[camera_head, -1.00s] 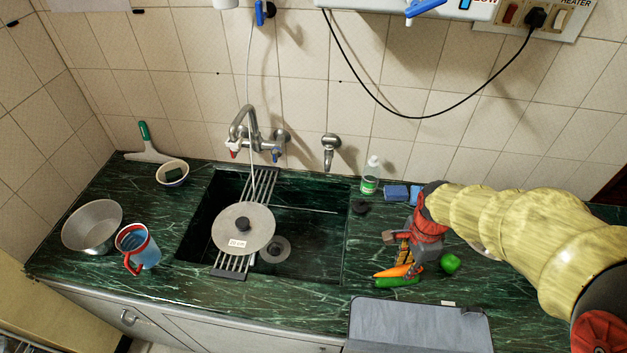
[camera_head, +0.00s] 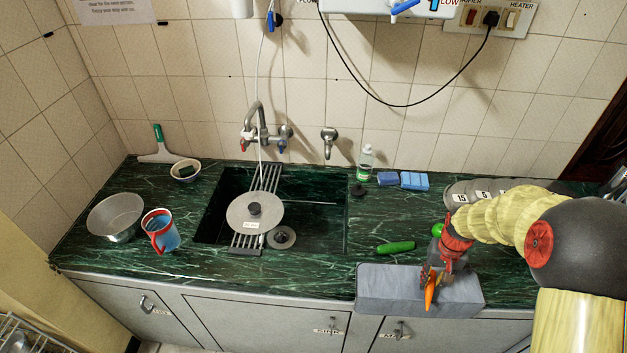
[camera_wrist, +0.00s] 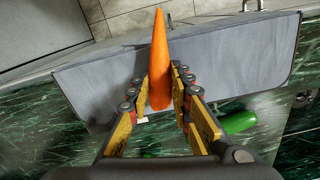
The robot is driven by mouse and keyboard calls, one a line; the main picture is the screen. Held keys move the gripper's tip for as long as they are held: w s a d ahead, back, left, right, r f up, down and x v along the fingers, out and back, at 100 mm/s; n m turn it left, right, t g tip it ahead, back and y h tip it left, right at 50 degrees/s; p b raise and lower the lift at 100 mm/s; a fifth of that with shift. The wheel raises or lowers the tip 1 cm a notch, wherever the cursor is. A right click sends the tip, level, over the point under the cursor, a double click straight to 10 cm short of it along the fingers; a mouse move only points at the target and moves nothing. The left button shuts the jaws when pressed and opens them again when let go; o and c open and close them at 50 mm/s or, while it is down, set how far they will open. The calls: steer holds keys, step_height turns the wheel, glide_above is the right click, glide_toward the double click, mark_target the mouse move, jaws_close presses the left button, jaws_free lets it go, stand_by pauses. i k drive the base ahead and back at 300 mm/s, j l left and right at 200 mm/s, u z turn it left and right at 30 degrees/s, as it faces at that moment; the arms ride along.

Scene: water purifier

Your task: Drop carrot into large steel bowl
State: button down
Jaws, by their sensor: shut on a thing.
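An orange carrot (camera_head: 430,291) is held in my gripper (camera_head: 432,274), above a grey cloth-like mat (camera_head: 385,290) that hangs over the counter's front edge. In the wrist view the carrot (camera_wrist: 160,58) points away between the two fingers (camera_wrist: 161,92), which are shut on it. A large steel bowl (camera_head: 113,219) stands upright on the far left of the counter, well apart from my gripper. No contents show in it.
A sink with a rack and round lid (camera_head: 255,212) lies between the bowl and my gripper. A cucumber (camera_head: 396,247) and a green fruit (camera_head: 437,229) lie near my arm. A tap (camera_head: 258,125) rises behind the sink.

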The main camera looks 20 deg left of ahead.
mark_target(121, 220)
steer(key=k+u, duration=0.2)
steer(key=u, duration=0.25)
steer(key=k+j+u, duration=0.1)
steer(key=u, duration=0.75)
steer(key=i+l+u, duration=0.1)
steer(key=u, duration=0.3)
steer(key=l+u, duration=0.2)
steer(key=u, duration=0.25)
steer(key=i+l+u, duration=0.1)
steer(key=u, duration=0.3)
steer(key=l, duration=0.55)
steer(key=i+l, duration=0.15)
steer(key=l, duration=0.35)
